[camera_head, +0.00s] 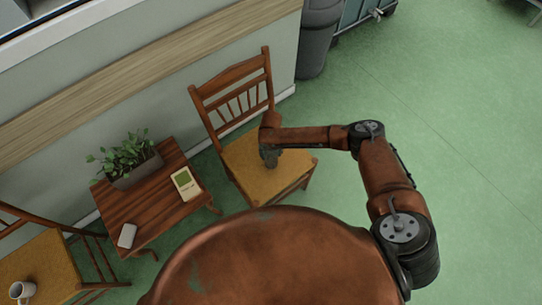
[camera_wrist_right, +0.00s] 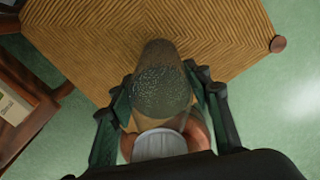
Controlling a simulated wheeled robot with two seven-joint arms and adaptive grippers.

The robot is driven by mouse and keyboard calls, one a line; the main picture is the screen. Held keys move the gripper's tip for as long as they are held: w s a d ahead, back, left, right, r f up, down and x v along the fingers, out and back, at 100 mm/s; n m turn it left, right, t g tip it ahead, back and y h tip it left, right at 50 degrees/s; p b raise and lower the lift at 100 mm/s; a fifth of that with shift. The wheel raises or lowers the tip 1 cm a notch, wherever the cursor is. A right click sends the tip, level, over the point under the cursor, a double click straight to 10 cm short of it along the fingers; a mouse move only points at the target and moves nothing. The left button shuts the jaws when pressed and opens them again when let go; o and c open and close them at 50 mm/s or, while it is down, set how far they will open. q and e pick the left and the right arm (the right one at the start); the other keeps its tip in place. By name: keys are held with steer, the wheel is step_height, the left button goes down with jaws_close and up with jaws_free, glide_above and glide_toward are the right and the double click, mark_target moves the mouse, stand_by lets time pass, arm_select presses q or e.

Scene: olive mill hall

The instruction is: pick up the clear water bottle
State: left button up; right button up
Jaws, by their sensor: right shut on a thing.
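The clear water bottle (camera_wrist_right: 162,85) is between the fingers of my right gripper (camera_wrist_right: 164,88) in the wrist view. Its see-through body looks olive against the seat behind it, and a pale ribbed part, seemingly the cap, faces the camera. My right gripper is shut on it, a finger on each side. In the head view the right gripper (camera_head: 269,155) points down over the woven seat of the wooden chair (camera_head: 244,170). The bottle cannot be made out there. I cannot tell whether it touches the seat. My left gripper is not in view.
A small wooden table (camera_head: 150,212) left of the chair holds a potted plant (camera_head: 137,165), a boxy cream device (camera_head: 186,184) and a small pale object (camera_head: 127,235). A second chair (camera_head: 45,268) bears a mug (camera_head: 22,291). Grey bin (camera_head: 316,40) stands behind; green floor is free at right.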

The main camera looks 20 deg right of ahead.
steer(key=c, duration=1)
steer(key=shift+o, duration=0.2)
steer(key=shift+r, duration=0.2)
